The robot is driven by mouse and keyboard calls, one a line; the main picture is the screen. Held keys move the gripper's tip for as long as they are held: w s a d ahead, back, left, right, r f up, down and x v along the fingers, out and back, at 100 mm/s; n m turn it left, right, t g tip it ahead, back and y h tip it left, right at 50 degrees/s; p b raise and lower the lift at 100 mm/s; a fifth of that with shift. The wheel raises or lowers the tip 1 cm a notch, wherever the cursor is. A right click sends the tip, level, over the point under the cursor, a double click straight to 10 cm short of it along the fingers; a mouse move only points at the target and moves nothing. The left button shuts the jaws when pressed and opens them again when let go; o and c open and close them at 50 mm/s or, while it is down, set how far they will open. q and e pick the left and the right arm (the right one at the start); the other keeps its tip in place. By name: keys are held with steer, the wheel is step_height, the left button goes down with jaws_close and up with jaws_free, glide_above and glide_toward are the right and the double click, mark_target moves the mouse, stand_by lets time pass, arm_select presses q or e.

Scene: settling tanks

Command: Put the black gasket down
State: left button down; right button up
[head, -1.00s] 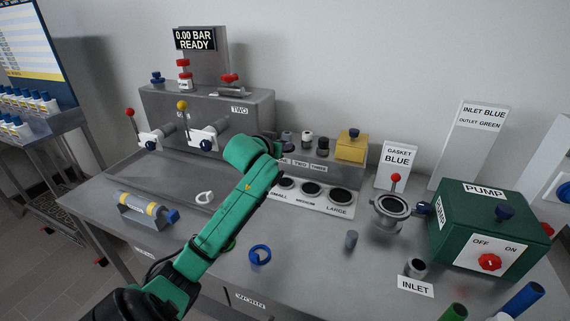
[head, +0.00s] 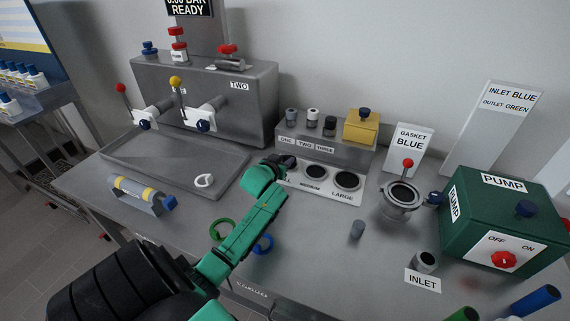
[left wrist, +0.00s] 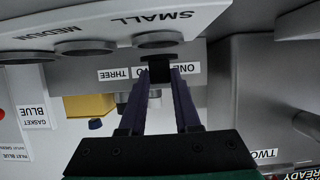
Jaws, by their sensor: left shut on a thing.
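My left gripper (head: 291,161) is over the left end of the white strip (head: 318,197) with its row of round dark places; in the head view it covers the small one. In the left wrist view its purple fingers (left wrist: 158,68) are shut on a small black piece (left wrist: 158,70), which I take for the black gasket, seen edge-on. The piece is just beside the round place marked SMALL (left wrist: 158,41) in that view; whether it touches anything cannot be told. The medium and large (head: 347,180) places show to the right. My right gripper is not in view.
A flanged port (head: 400,205) and green pump (head: 500,215) stand right.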

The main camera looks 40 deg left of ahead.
arm_select(q)
steer(key=shift+s+f, duration=0.1)
steer(key=shift+f, duration=1.05)
steer(key=c, duration=0.6)
jaws_free()
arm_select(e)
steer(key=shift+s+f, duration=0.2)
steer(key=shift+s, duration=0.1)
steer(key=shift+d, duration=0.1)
arm_select(q)
steer(key=shift+r, duration=0.15)
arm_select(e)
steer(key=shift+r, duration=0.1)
arm_select(q)
steer(key=shift+r, duration=0.25)
steer(key=v, duration=1.2)
steer(key=shift+f, duration=0.1)
